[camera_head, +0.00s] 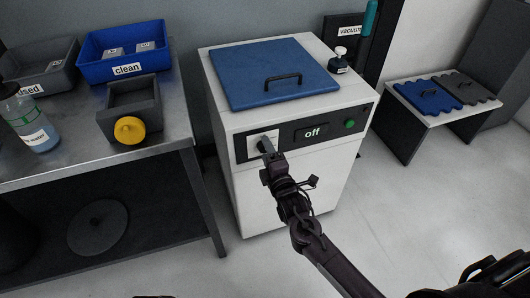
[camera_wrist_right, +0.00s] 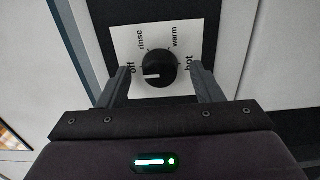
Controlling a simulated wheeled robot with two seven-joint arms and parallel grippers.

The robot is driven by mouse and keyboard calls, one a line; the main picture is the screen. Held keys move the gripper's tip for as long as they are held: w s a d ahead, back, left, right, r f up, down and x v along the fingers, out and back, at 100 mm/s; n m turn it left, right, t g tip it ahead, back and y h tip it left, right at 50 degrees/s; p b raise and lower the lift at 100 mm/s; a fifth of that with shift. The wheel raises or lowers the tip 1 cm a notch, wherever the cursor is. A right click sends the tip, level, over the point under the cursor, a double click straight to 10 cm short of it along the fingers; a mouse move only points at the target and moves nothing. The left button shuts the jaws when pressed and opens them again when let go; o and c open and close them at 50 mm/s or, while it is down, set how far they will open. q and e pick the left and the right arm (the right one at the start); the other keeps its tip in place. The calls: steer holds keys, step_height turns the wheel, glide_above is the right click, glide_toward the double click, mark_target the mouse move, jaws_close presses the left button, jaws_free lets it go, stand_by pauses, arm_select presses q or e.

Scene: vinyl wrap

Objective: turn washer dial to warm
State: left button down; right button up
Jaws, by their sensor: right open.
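The washer (camera_head: 245,190) is a white box with a blue lid and a dark front panel. Its display (camera_head: 312,132) reads "off". The black round dial (camera_wrist_right: 159,69) sits on a white label with off, rinse, warm and hot around it. Its white mark points towards "off". My right gripper (camera_wrist_right: 163,83) is open, with one finger on either side of the dial and gaps visible between fingers and dial. My left gripper is not in view.
A green button (camera_head: 350,124) is right of the display. A blue lid (camera_head: 270,72) with a black handle tops the washer. A metal table (camera_head: 170,130) with bins and a bottle stands left. A low bench (camera_head: 436,117) stands right.

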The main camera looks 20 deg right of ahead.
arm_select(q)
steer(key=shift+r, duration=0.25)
arm_select(e)
steer(key=shift+w, duration=0.4)
steer(key=c, duration=1)
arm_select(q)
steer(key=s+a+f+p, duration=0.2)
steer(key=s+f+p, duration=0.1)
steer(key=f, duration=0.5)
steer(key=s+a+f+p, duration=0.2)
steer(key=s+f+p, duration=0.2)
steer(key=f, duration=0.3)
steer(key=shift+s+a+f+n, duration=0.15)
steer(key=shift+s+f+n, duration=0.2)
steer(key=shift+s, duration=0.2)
arm_select(e)
steer(key=shift+m, duration=11.9)
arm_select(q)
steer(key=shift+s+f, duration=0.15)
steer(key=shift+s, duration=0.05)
